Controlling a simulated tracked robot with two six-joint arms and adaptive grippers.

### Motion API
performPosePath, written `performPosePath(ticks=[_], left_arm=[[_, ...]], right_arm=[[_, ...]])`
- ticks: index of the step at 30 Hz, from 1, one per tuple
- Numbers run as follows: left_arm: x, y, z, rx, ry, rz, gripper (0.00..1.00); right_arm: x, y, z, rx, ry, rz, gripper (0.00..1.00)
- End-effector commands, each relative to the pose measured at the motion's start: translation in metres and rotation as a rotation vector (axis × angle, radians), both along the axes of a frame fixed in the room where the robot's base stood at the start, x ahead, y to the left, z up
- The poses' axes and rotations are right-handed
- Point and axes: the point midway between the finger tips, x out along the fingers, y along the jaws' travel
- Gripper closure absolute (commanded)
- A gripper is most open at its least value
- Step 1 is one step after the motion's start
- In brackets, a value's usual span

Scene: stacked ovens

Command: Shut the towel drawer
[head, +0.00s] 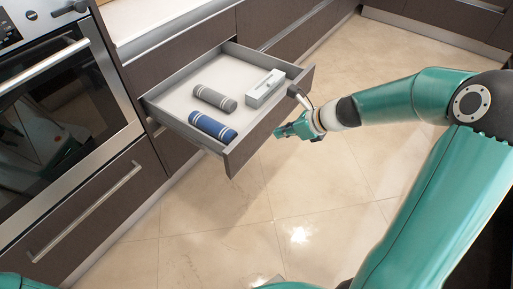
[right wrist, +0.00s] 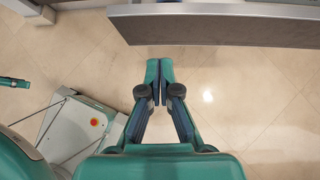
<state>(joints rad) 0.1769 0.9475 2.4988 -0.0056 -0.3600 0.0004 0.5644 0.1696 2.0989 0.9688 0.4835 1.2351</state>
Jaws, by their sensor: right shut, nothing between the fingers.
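The towel drawer (head: 236,151) is pulled out from the dark cabinet in the head view. Inside lie a grey rolled towel (head: 214,98), a blue rolled towel (head: 212,126) and a pale box (head: 265,88). My right gripper (head: 281,131) is shut and empty, just outside the drawer front near its right part, apart from it or nearly touching. In the right wrist view the shut fingertips (right wrist: 159,66) are below the drawer front (right wrist: 225,28), with floor showing between them. My left gripper does not show clearly.
An oven (head: 60,110) stands left of the drawer, with a closed lower drawer's handle (head: 85,212) below it. The white counter (head: 150,20) runs above the cabinets. The tiled floor (head: 225,225) in front is clear.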

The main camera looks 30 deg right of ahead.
Motion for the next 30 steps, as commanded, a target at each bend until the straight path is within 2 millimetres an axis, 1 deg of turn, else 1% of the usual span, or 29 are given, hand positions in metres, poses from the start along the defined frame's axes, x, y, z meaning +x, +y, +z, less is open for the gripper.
performPosePath(ticks=[1,4,8,11,23,27,30], left_arm=[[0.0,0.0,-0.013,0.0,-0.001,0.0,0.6],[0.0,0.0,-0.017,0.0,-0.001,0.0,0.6],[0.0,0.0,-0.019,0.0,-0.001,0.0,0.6],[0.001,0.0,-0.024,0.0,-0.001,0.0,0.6],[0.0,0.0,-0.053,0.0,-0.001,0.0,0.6],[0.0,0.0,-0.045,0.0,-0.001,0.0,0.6],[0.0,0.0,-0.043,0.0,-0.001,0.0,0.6]], right_arm=[[-0.004,-0.01,-0.007,-0.013,-0.011,-0.023,1.0],[-0.006,-0.019,-0.009,-0.021,-0.014,-0.043,1.0],[-0.002,-0.018,-0.016,-0.021,-0.009,-0.044,1.0],[0.006,-0.014,-0.025,-0.02,-0.01,-0.041,1.0],[0.057,0.008,-0.083,-0.021,-0.007,-0.039,1.0],[0.077,0.016,-0.078,-0.023,-0.01,-0.039,1.0],[0.087,0.02,-0.078,-0.022,-0.009,-0.038,1.0]])
